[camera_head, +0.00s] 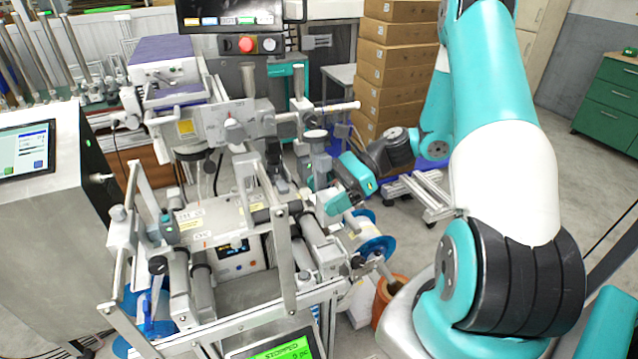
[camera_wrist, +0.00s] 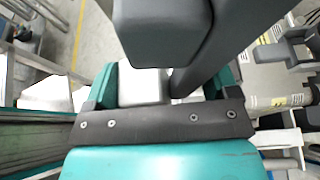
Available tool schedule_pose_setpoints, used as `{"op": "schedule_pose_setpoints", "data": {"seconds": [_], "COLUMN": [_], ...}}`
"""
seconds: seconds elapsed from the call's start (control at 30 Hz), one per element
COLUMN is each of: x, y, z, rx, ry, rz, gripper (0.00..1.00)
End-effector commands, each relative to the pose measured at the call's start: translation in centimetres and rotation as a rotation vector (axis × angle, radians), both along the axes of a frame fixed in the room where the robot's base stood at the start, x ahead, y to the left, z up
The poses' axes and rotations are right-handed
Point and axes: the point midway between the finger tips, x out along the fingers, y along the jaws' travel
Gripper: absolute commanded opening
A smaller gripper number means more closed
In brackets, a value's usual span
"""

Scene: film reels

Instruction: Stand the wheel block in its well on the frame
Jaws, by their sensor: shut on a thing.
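My gripper (camera_head: 334,190) is at the right side of the metal frame (camera_head: 222,212) in the head view, beside its upright parts. In the wrist view my gripper (camera_wrist: 163,84) has its teal fingers on either side of a pale piece, and it is shut on the wheel block (camera_wrist: 162,30). The block shows there as a large dark grey, rounded shape beyond the fingers. In the head view I cannot make the block out clearly among the grey frame parts. I cannot tell which opening on the frame is the well.
A screen console (camera_head: 30,150) stands at left. Blue-flanged reels (camera_head: 376,247) sit low on the frame's right side, near an orange-brown container (camera_head: 388,295). Stacked cardboard boxes (camera_head: 398,60) stand behind. Rollers and uprights crowd the frame; open floor lies at far right.

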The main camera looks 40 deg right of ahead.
Motion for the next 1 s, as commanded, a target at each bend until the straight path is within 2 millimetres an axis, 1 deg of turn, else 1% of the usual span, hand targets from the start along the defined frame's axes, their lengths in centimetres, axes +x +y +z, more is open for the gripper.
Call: {"op": "schedule_pose_setpoints", "data": {"seconds": [0.27, 0.6, 0.67, 0.9, 1.0], "x": [0.0, 0.0, 0.0, 0.1, 0.1], "y": [-0.2, 0.0, 0.0, 0.0, 0.0], "z": [-2.2, -5.5, -5.8, -8.4, -9.0], "rx": [0.001, 0.001, 0.003, 0.003, 0.001], "ry": [-0.003, -0.003, -0.002, -0.002, -0.003], "rz": [-0.004, -0.001, -0.001, 0.000, 0.000], "gripper": [0.52, 0.52, 0.52, 0.52, 0.52]}}
